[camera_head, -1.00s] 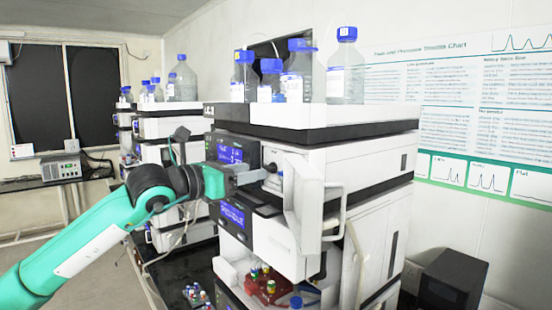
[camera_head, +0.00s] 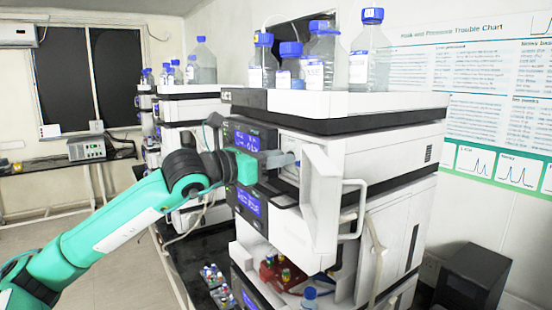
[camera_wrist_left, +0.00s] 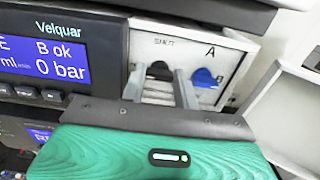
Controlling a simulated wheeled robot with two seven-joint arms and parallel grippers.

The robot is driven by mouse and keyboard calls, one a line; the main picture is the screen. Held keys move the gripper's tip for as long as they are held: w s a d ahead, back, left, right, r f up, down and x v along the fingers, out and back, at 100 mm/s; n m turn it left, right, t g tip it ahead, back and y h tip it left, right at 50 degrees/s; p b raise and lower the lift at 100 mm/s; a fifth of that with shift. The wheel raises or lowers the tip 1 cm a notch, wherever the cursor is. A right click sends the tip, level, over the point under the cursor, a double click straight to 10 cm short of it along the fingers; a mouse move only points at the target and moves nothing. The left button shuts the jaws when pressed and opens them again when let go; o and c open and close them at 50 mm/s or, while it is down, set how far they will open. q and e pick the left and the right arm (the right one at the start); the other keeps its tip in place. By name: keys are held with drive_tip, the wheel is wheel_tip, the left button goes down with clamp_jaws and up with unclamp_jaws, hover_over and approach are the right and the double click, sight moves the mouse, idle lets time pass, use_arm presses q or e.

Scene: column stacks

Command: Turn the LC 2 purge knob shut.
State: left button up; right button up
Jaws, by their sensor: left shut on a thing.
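The pump module of the near stack has its white front door (camera_head: 320,195) swung open, and a white panel (camera_wrist_left: 228,62) shows behind it. In the left wrist view a dark knob (camera_wrist_left: 158,70) sits on this panel under the word SHUT. My left gripper (camera_wrist_left: 160,88) has its two grey fingers on either side of this knob and is closed on it. In the head view my left gripper (camera_head: 284,160) reaches into the opening, and the fingertips are partly hidden. My right gripper is not in view.
The blue display (camera_wrist_left: 42,58) left of the fingers reads 0 bar. Blue-capped bottles (camera_head: 372,50) stand on top of the stack. A white door handle (camera_head: 352,210) sticks out at the right. Another stack (camera_head: 190,115) stands behind at the left.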

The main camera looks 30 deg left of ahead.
use_arm(q)
drive_tip(key=shift+f+m+b, duration=0.2)
drive_tip(key=shift+m+b, duration=0.6)
drive_tip(key=shift+b, duration=0.3)
drive_tip(key=shift+m+b, duration=0.8)
drive_tip(key=shift+m, duration=0.1)
drive_tip(key=m+b, duration=0.2)
drive_tip(key=shift+d+m, duration=0.1)
drive_tip(key=shift+m, duration=0.2)
drive_tip(key=m+b, duration=0.2)
drive_tip(key=m, duration=0.1)
drive_tip(key=shift+m, duration=0.3)
drive_tip(key=m+b, duration=0.2)
drive_tip(key=m, duration=0.2)
drive_tip(key=shift+s+m, duration=0.1)
drive_tip(key=shift+m, duration=0.2)
drive_tip(key=shift+m+b, duration=0.5)
drive_tip(key=shift+m, duration=1.3)
drive_tip(key=o, duration=1)
drive_tip(key=shift+d, duration=0.1)
